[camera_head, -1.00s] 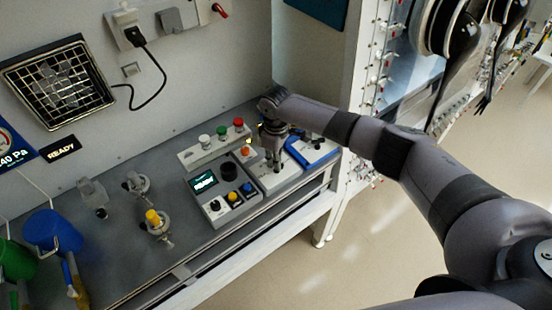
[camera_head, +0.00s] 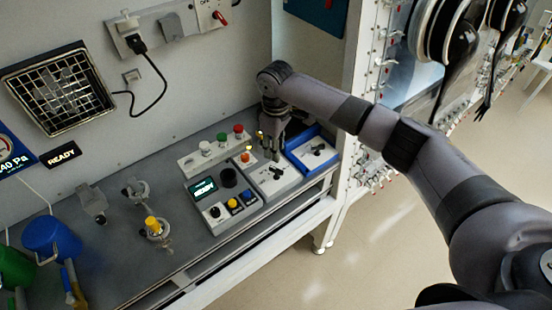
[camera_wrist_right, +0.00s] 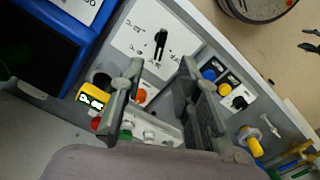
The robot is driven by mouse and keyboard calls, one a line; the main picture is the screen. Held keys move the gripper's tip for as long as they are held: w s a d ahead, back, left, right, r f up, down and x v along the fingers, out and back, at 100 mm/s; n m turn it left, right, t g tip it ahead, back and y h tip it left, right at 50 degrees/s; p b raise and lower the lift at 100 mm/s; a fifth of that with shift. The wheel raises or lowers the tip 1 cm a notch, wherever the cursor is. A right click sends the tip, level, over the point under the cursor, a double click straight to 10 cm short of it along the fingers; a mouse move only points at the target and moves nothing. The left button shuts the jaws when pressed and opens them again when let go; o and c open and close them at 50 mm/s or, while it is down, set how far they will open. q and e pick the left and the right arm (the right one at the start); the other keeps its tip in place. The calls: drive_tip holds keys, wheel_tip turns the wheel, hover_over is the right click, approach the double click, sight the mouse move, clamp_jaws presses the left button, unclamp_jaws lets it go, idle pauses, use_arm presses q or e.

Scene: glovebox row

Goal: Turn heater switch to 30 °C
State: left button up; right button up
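A white switch box (camera_head: 268,185) with a black rotary knob stands at the right of the bench. The knob (camera_wrist_right: 160,45) and the small marks around it show in the right wrist view; the marks are too small to read surely. An orange lamp (camera_wrist_right: 141,95) sits on the same panel. My right gripper (camera_head: 271,154) hangs over the back part of this box. In the right wrist view the gripper's two fingers (camera_wrist_right: 160,75) are apart with nothing held, and the knob lies beyond their tips. My left gripper is not in view.
A blue-framed box (camera_head: 329,160) with another black knob stands to the right. A control box with a display (camera_head: 203,187) stands to the left, a strip of coloured buttons (camera_head: 190,160) behind. A yellow-topped valve (camera_head: 152,224) and blue mug (camera_head: 50,236) are farther left.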

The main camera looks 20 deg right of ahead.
drive_tip(key=shift+r, duration=1.7)
